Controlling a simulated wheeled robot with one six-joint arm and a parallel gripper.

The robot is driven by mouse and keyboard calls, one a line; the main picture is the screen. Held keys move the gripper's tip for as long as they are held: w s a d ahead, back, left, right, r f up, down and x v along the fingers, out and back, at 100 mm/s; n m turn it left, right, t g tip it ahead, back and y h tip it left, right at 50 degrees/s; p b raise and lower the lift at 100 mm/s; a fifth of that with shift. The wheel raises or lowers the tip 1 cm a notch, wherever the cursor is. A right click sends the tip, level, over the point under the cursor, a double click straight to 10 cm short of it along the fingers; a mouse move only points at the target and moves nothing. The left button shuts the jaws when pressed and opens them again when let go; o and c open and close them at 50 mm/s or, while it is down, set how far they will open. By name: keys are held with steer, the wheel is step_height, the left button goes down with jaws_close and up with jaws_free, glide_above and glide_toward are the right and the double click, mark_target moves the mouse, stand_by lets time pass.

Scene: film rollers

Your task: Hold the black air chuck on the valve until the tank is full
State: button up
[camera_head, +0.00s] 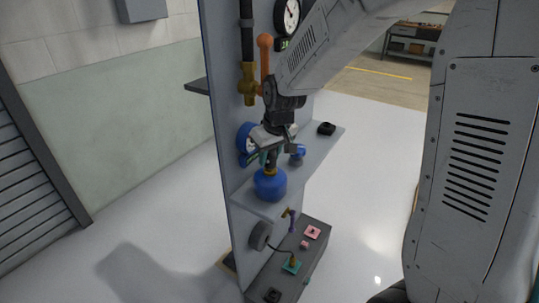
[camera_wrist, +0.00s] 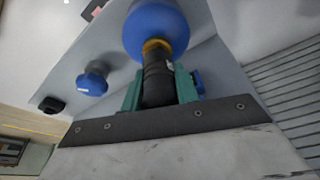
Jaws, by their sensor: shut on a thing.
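My gripper (camera_head: 271,160) is above the front of the grey shelf, with its teal fingers closed on the black air chuck (camera_wrist: 158,80). In the wrist view the chuck lies between the two fingers, in line with the brass valve (camera_wrist: 155,46) on the round blue tank (camera_wrist: 157,22). The chuck's end appears to touch the valve. In the head view the blue tank (camera_head: 269,185) stands upright on the shelf, directly below my gripper. A dial gauge (camera_head: 287,15) is high on the panel, partly behind my arm; its reading is too small to tell.
A blue knob (camera_head: 297,152) and a black block (camera_head: 326,128) are on the shelf to the right. An orange lever (camera_head: 265,55) and brass fitting (camera_head: 248,82) are on the panel above. A grey box (camera_head: 313,252) with coloured pads is below. The floor at left is clear.

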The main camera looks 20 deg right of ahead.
steer(key=shift+s, duration=0.1)
steer(key=shift+r, duration=1.5)
steer(key=s+d, duration=0.6)
steer(key=s, duration=0.2)
steer(key=shift+a, duration=0.1)
stand_by(0.4)
